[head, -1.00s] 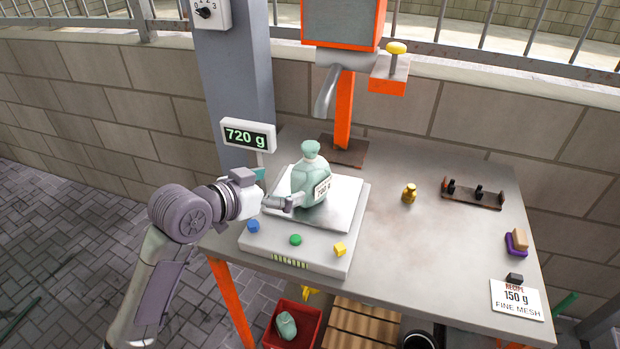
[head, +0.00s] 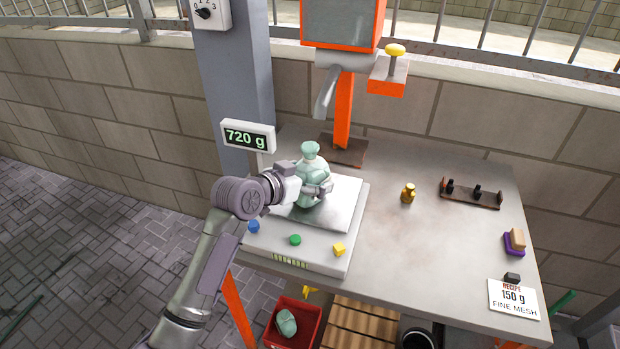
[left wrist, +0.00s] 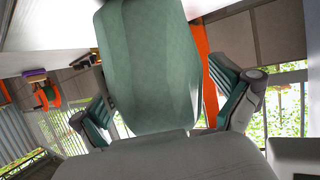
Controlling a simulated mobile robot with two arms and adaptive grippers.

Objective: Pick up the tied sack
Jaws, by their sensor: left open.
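The tied sack (head: 311,155) is pale green with a gathered top and stands upright on the metal plate of the scale (head: 345,198). The scale's display (head: 248,136) reads 720 g. My left gripper (head: 318,187) is at the sack's front, with its fingers around the sack's sides and partly hiding its body. In the left wrist view the sack (left wrist: 150,65) fills the middle, between the two open fingers (left wrist: 165,110). A gap shows beside the right finger; I cannot tell whether the left finger touches. My right gripper is not in view.
Blue, green (head: 295,239) and yellow buttons line the scale's front. A brass weight (head: 408,193), a dark rack (head: 472,193) and a recipe card (head: 514,299) are to the right on the table. An orange-framed machine (head: 343,100) stands behind. A red bin (head: 308,318) with another sack is below.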

